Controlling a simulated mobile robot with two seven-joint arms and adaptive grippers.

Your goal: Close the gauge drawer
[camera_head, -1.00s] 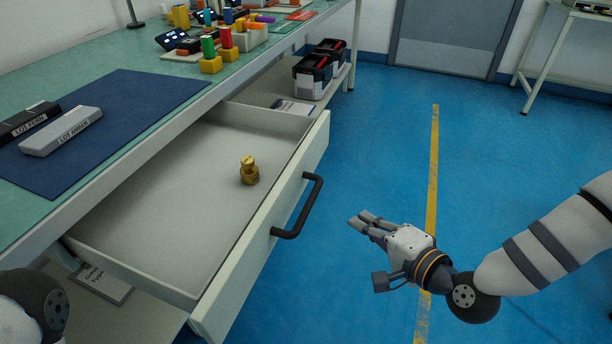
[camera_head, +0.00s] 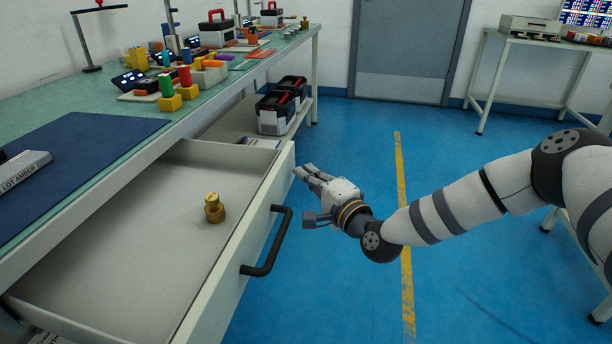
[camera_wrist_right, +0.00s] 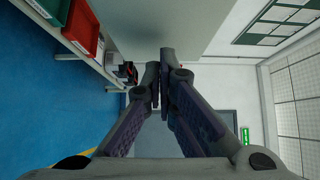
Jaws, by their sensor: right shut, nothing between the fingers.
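The gauge drawer (camera_head: 262,215) is pulled well out from under the workbench. Its front panel faces right and carries a dark bar handle (camera_head: 268,242). A brass gauge piece (camera_head: 213,208) stands inside on the drawer floor. My right gripper (camera_head: 304,172) is shut and empty, to the right of the drawer front near its far end and beyond the handle. From this angle I cannot tell whether the fingers touch the panel. In the right wrist view its closed fingers (camera_wrist_right: 164,85) meet in the middle. My left gripper is not in view.
The green-topped bench holds a blue mat (camera_head: 75,145) with a grey LOT AMBER block (camera_head: 22,170). Coloured blocks (camera_head: 170,95) and devices stand farther back. Toolboxes (camera_head: 275,112) sit on the lower shelf. The blue floor right of the drawer is clear.

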